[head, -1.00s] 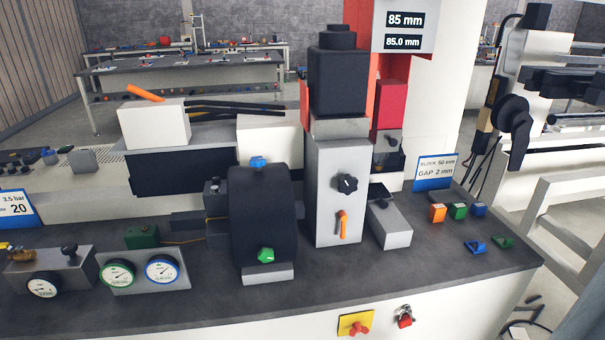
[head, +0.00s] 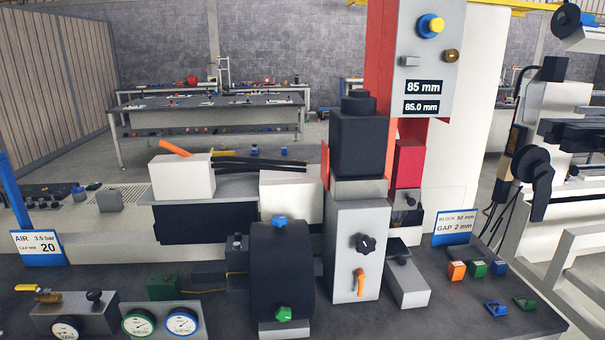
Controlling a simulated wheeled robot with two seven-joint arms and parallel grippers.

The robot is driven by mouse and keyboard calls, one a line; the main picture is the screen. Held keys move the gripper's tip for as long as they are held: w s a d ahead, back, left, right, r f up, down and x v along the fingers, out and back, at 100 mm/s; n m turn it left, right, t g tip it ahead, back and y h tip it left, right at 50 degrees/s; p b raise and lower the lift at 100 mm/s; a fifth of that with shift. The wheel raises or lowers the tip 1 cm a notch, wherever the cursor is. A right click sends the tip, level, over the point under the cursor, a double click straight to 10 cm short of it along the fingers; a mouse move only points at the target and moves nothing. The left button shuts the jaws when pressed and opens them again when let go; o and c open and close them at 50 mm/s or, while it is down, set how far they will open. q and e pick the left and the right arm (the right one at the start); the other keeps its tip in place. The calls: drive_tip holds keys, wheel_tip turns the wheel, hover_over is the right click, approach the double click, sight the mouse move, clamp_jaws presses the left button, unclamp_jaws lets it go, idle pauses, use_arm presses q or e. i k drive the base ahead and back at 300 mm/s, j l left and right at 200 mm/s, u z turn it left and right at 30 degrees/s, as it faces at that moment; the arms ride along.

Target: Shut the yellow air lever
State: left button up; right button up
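A yellow lever (head: 48,295) sits on a brass fitting on top of the grey air block (head: 75,319) at the lower left of the head view. Its handle lies roughly level; I cannot tell from this view whether it is open or shut. A black knob (head: 95,297) stands on the same block to its right. A round white gauge (head: 66,330) on the block's front is partly cut off by the bottom edge. A sign reading AIR 3.5 bar (head: 38,247) stands behind the block. Neither of my grippers is in view.
Two more gauges, green-rimmed (head: 138,322) and blue-rimmed (head: 181,322), stand right of the air block. A black roller unit (head: 281,265) and a grey column with an orange lever (head: 360,284) stand mid-bench.

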sight(35, 289)
drive_tip(key=u, duration=1.45)
